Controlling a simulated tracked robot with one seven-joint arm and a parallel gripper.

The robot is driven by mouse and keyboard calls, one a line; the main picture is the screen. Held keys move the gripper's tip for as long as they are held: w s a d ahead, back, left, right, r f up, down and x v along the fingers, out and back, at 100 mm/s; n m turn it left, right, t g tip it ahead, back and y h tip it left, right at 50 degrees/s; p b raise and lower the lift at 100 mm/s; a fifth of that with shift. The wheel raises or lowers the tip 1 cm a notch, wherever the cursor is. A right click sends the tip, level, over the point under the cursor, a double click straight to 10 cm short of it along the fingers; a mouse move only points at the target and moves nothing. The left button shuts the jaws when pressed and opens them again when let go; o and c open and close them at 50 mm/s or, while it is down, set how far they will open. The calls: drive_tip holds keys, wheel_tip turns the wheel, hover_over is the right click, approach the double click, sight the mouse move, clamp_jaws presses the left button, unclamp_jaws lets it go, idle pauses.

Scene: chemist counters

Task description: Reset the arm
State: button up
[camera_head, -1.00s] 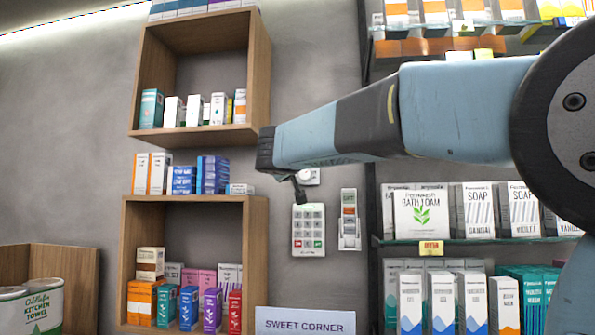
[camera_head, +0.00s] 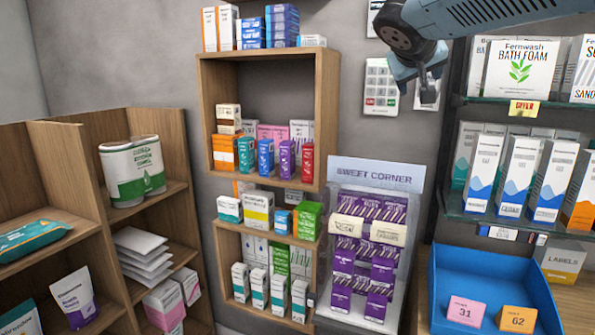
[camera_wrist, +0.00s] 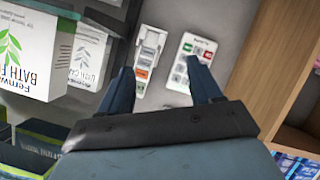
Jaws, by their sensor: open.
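My gripper (camera_wrist: 162,88) is open and empty in the wrist view, its two dark fingers apart with the wall behind them. In the head view my gripper (camera_head: 428,85) hangs at the upper right, in front of the grey wall between the wooden shelves and the bath foam shelf. A white keypad (camera_head: 381,87) is on the wall to its left; the keypad also shows in the wrist view (camera_wrist: 193,62). A white wall device (camera_wrist: 150,58) shows between the fingers in the wrist view.
A Sweet Corner rack (camera_head: 370,240) of purple packs stands below my gripper. A blue tray (camera_head: 475,285) with pink and orange number cards is at the lower right. Bath foam boxes (camera_head: 520,70) stand on the right shelf. Wooden shelves (camera_head: 262,60) and kitchen towel rolls (camera_head: 133,170) are at left.

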drive_tip(key=s+a+f+g+y, duration=0.1)
drive_tip(key=s+f+g+y, duration=0.5)
drive_tip(key=s+f, duration=1.5)
wheel_tip(320, 180, down, 3)
drive_tip(key=shift+a+f, duration=0.15)
drive_tip(key=shift+a, duration=0.05)
